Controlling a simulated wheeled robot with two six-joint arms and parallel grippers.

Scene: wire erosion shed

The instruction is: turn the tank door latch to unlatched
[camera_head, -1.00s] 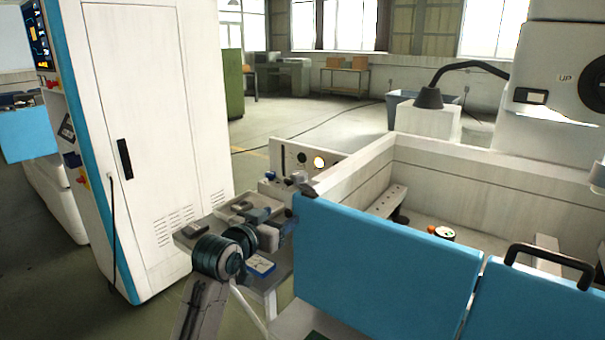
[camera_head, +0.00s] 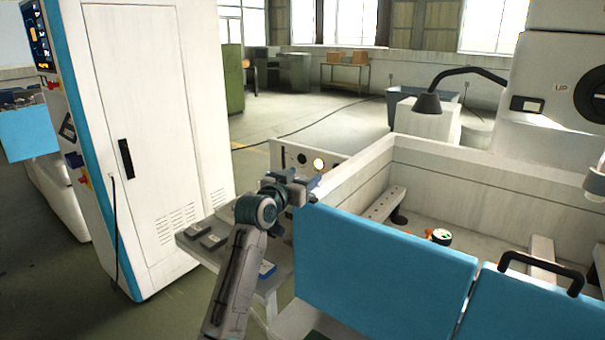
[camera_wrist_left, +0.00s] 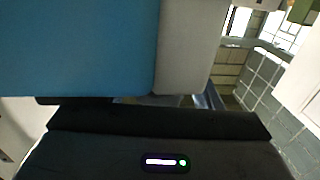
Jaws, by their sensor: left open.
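The blue tank door (camera_head: 385,265) is the front panel of the white-walled tank, with its upper left corner near the picture's middle. My left gripper (camera_head: 311,188) is open at that corner, level with the door's top edge. The latch cannot be made out now; the gripper covers the corner where a small dark piece showed earlier. Whether the fingers touch or surround it, I cannot tell. In the left wrist view the blue panel (camera_wrist_left: 75,45) and a pale panel beside it fill the upper left, close to the gripper's dark body. My right gripper is not in view.
A side table (camera_head: 205,245) with small grey blocks stands behind my left arm. A tall white cabinet (camera_head: 150,130) is at left. A black handle (camera_head: 545,268) is on the blue panel at right. Inside the tank are a perforated rail (camera_head: 385,203) and a round part.

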